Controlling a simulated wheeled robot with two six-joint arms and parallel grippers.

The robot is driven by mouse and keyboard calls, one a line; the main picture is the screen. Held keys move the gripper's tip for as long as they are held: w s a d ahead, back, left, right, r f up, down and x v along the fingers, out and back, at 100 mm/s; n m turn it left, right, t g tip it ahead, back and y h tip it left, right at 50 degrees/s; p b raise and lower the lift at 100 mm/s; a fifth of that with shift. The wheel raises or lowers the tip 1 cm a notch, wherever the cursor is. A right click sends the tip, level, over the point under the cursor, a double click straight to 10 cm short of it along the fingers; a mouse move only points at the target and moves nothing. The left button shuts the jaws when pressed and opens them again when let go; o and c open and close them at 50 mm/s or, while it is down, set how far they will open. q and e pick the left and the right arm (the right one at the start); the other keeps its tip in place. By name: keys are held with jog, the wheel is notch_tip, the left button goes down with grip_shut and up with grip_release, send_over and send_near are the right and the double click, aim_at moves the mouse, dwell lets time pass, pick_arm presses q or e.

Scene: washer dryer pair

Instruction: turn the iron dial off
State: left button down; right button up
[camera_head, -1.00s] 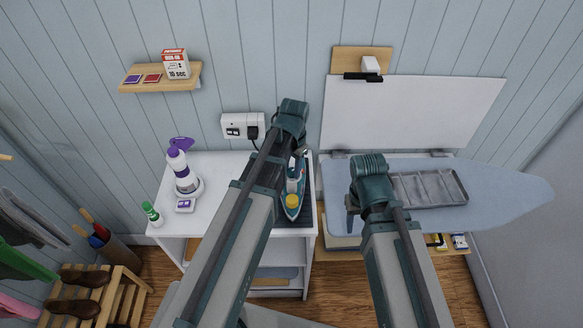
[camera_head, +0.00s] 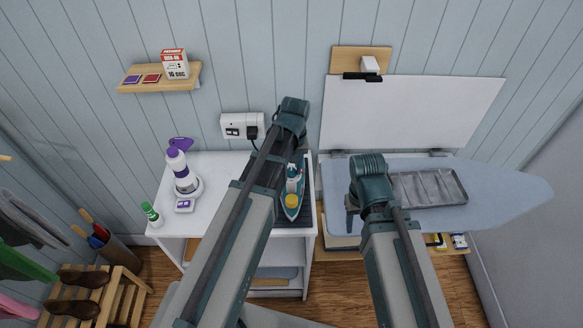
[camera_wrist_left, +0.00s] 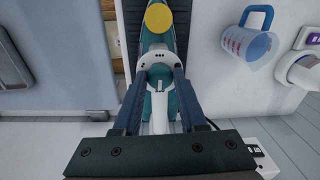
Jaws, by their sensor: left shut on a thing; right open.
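The teal and white iron (camera_head: 292,205) lies on a dark ribbed mat (camera_head: 307,218) on the white cabinet; my left arm partly covers it. A yellow round part (camera_wrist_left: 159,17) is on its top. In the left wrist view a round white dial-like part (camera_wrist_left: 157,57) with dark marks sits nearer. My left gripper (camera_wrist_left: 158,88) is shut at this part, one finger on each side; the exact contact is hard to see. In the head view its fingers are mostly hidden by the arm. My right gripper (camera_head: 350,218) is open and empty, beside the ironing board's left end.
The ironing board (camera_head: 510,185) carries a grey metal tray (camera_head: 428,188). A wall socket (camera_head: 240,125) with a plug is behind.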

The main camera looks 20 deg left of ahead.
aim_at(293, 171)
pick_arm(q)
jog(key=shift+n, duration=0.5)
jog(key=shift+c, duration=2.2)
grip_release()
jog(key=shift+r, duration=0.1)
notch_tip(293, 171, up, 14)
jog(key=p, duration=1.3)
jog(key=shift+d+f+p, duration=0.2)
jog(key=shift+d+p, duration=0.05)
jog(key=shift+p, duration=0.15)
jog(key=shift+w, duration=0.1)
